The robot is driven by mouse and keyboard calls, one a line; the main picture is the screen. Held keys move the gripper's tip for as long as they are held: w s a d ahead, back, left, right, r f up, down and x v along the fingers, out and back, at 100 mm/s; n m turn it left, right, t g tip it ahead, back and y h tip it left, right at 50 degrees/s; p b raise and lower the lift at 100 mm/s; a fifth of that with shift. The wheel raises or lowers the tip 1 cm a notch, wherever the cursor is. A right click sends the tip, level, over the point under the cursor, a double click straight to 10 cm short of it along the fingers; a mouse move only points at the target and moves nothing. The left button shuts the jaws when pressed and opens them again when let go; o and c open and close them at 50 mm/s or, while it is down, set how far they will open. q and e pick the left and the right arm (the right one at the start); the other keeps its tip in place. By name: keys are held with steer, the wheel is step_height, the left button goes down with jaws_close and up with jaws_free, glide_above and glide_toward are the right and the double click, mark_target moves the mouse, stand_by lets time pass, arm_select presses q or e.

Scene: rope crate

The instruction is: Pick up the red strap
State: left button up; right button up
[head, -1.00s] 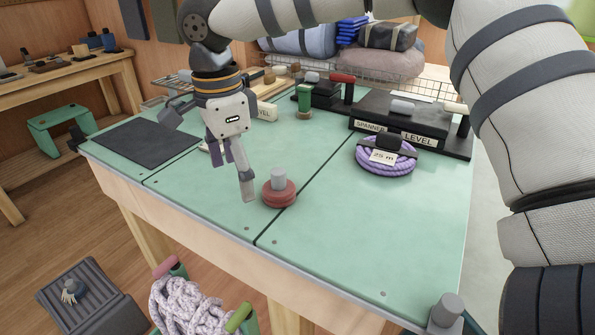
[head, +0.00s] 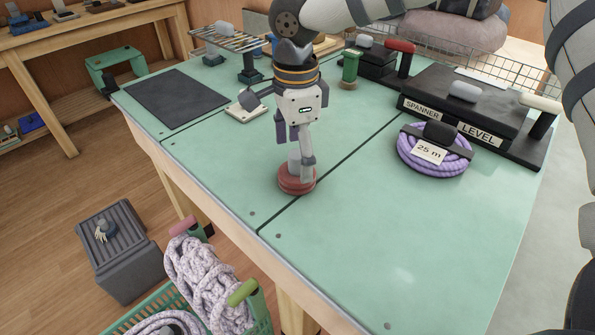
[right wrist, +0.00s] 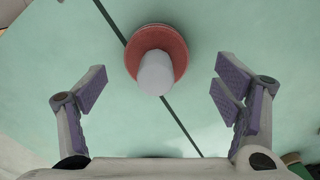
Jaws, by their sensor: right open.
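The red strap (head: 297,185) is a small round red coil with a light grey knob on top. It sits on the green tabletop near the front edge, over a dark seam. In the right wrist view the red strap (right wrist: 140,48) lies ahead of the fingertips, roughly midway between them. My right gripper (head: 296,143) hangs above it, pointing down, and partly hides the knob in the head view. In the right wrist view my right gripper (right wrist: 160,92) is open, its purple pads wide apart with nothing between them. My left gripper does not show.
A purple rope coil (head: 405,165) tagged 25 m lies to the right, before a black stand (head: 450,110). A dark mat (head: 178,97) and a pale block (head: 246,110) lie left. A green crate (head: 262,318) with pale rope stands below the table. The front right tabletop is clear.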

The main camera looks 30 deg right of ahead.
mark_target(297, 167)
steer(key=f, duration=0.4)
steer(key=shift+s+f, duration=0.1)
steer(key=shift+s, duration=0.1)
steer(key=c, duration=1.5)
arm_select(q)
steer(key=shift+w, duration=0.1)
arm_select(e)
steer(key=shift+r, duration=0.4)
step_height(297, 167, up, 3)
steer(key=shift+s+a+r, duration=0.1)
steer(key=shift+s+r, duration=0.05)
steer(key=shift+r, duration=0.05)
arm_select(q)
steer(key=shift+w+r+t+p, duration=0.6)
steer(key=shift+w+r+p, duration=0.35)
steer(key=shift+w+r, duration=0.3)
arm_select(e)
steer(key=s+a+r, duration=0.1)
steer(key=s+r, duration=0.2)
steer(key=s, duration=0.1)
steer(key=s+a+r, duration=0.2)
steer(key=s+r, duration=0.1)
steer(key=s, duration=0.1)
steer(key=s+a+r, duration=0.2)
steer(key=s+r, duration=0.1)
steer(key=s, duration=0.1)
steer(key=shift+s, duration=0.4)
